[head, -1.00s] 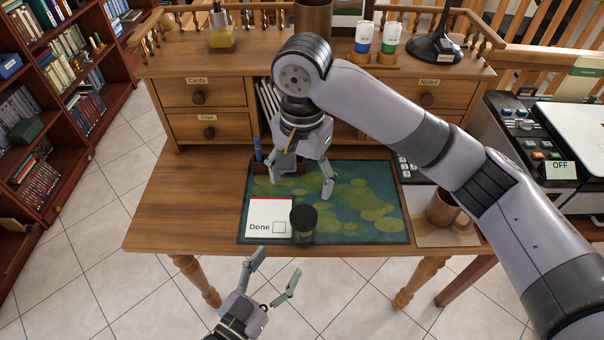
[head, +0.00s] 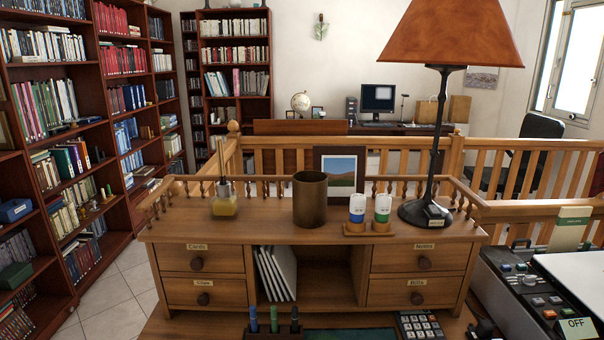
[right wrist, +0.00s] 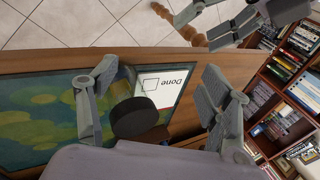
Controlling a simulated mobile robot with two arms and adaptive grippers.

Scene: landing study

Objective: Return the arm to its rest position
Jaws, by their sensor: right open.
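The head view now looks over the desk's back part, and neither arm is in it. In the right wrist view my right gripper (right wrist: 150,88) is open, its two grey fingers spread wide. A jar with a round black lid (right wrist: 138,118) shows between the fingers, with visible gaps on both sides. It stands on the green patterned mat (right wrist: 40,118), beside the white "Done" card (right wrist: 172,80) with its empty box. My left gripper (right wrist: 198,28) is partly in view at the top of the right wrist view, its fingers apart and empty.
A pen holder (head: 272,333) and a calculator (head: 420,325) sit in front. A machine with an "OFF" sign (head: 576,328) stands at right.

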